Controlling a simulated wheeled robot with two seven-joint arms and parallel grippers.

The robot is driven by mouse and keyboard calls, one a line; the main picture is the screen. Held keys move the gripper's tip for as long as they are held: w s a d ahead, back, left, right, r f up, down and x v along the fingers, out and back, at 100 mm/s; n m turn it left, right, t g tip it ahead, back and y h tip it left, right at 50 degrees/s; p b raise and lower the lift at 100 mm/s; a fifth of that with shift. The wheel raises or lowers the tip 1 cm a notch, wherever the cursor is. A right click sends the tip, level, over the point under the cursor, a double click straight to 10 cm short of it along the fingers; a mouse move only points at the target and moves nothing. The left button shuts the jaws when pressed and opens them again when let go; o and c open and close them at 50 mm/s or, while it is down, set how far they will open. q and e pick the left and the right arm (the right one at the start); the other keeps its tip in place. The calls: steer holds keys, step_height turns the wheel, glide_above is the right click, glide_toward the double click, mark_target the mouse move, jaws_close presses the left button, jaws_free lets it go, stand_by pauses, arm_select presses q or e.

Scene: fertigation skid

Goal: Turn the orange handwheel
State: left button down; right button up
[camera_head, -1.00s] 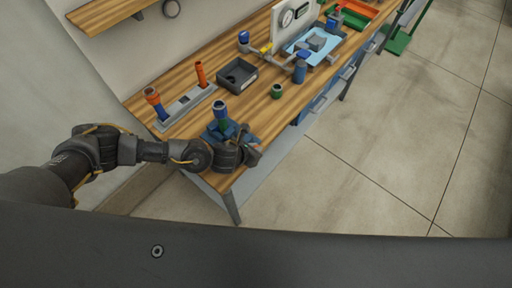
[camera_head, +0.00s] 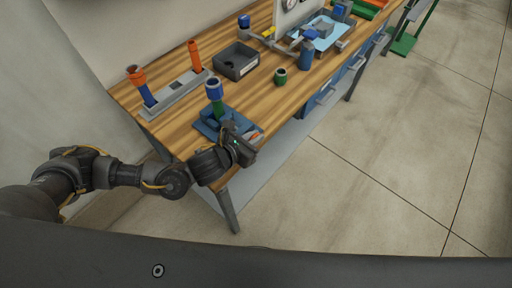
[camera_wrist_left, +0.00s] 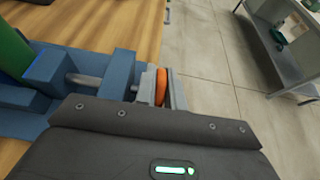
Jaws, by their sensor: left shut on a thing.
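The orange handwheel (camera_wrist_left: 161,87) sits at the end of a grey shaft on a blue fixture (camera_wrist_left: 120,70). In the left wrist view it is edge-on between the two fingers of my left gripper (camera_wrist_left: 160,88), which is shut on it. In the head view the blue fixture (camera_head: 207,127) stands at the near end of the bench, with a green and blue upright piece (camera_head: 214,93) on it. My left gripper (camera_head: 250,142) is at its right side there, and only a little orange shows by the fingers. My right gripper is not in view.
The wooden bench (camera_head: 180,135) runs away to the upper right. It carries a grey rack (camera_head: 176,95) with orange and blue tubes, a dark tray (camera_head: 236,62) and a small green cup (camera_head: 280,76). The floor (camera_head: 390,140) right of the bench is clear.

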arm_select(q)
steer(key=shift+s+a+f+t+h+b, duration=0.1)
steer(key=shift+s+f+t+h+b, duration=0.1)
steer(key=shift+t+h+b, duration=0.7)
steer(key=shift+r+b, duration=0.15)
steer(key=shift+b, duration=0.45)
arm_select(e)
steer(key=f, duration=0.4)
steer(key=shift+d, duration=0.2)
arm_select(q)
steer(key=shift+r+t, duration=0.1)
steer(key=shift+t, duration=0.2)
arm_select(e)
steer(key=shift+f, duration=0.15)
arm_select(q)
steer(key=c, duration=1.8)
jaws_free()
steer(key=shift+o, duration=0.2)
steer(key=shift+s+a, duration=0.1)
steer(key=shift+s+a, duration=0.2)
steer(key=shift+s, duration=0.1)
steer(key=b+v, duration=0.1)
steer(key=v, duration=0.9)
steer(key=shift+r, duration=0.15)
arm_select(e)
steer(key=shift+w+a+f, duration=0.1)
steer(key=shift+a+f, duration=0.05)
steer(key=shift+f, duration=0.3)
